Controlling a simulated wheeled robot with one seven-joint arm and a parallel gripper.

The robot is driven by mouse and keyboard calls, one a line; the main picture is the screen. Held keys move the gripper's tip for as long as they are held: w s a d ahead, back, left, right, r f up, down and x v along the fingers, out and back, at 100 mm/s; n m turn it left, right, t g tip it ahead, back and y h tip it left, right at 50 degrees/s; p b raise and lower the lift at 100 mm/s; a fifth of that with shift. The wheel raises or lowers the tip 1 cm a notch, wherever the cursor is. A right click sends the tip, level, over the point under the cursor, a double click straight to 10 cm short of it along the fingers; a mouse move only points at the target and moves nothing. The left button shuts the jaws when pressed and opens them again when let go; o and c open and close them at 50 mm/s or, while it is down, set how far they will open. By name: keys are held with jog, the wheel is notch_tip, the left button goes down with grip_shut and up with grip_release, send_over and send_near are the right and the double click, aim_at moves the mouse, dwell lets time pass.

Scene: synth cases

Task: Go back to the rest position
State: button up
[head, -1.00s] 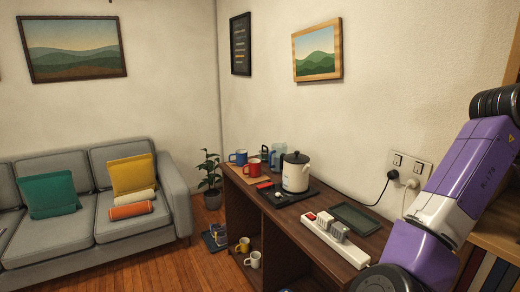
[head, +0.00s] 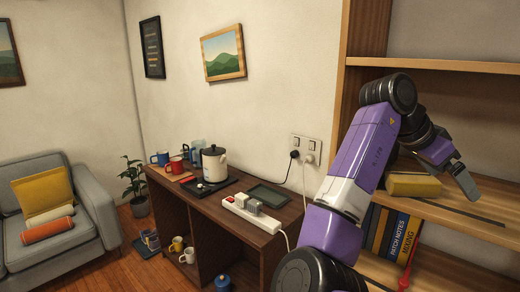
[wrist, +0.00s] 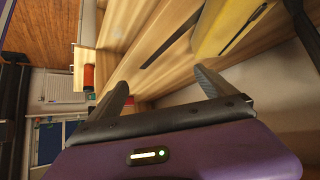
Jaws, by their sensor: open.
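My purple arm reaches up and across the bookshelf at the right of the head view. My gripper (head: 466,184) is at its end, pointing down in front of a shelf. In the wrist view its two dark fingers (wrist: 163,88) are spread apart with nothing between them. A yellow block-like object (head: 413,186) lies on the shelf just left of my gripper. It also shows in the wrist view (wrist: 225,24), beyond the fingers and apart from them.
The wooden bookshelf (head: 465,68) has books (head: 393,234) on a lower level. A cabinet to its left carries a kettle (head: 214,164), mugs, a dark tray (head: 268,196) and a power strip (head: 252,213). A grey sofa (head: 92,190) stands at far left.

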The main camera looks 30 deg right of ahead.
jog(key=w+d+r+n+t+h, duration=0.3)
jog(key=w+r+n+t+h, duration=0.4)
jog(key=w, duration=0.4)
jog(key=w+a+f+n+t+y, duration=0.1)
jog(key=a+f+n+t+y, duration=0.2)
jog(key=a+f+n+t, duration=0.6)
jog(key=a+f+n+t+y, duration=0.2)
jog(key=a+f+n+t, duration=0.4)
jog(key=a, duration=0.5)
jog(key=s+a+f+n+t+y, duration=0.2)
jog(key=s+a+f+n+y, duration=0.1)
jog(key=s+a+f+y, duration=0.8)
jog(key=s+a+f+g, duration=0.2)
jog(key=s+a+f, duration=0.1)
jog(key=s, duration=0.5)
jog(key=s+a+f+m+g, duration=0.1)
jog(key=s+a+f, duration=0.2)
jog(key=s, duration=0.6)
jog(key=s+a+f+m+g, duration=0.1)
jog(key=s+a+f+g, duration=0.1)
jog(key=s+a, duration=0.3)
jog(key=s+f, duration=0.1)
jog(key=s, duration=0.2)
jog(key=shift+s+g, duration=0.25)
jog(key=shift+g, duration=0.05)
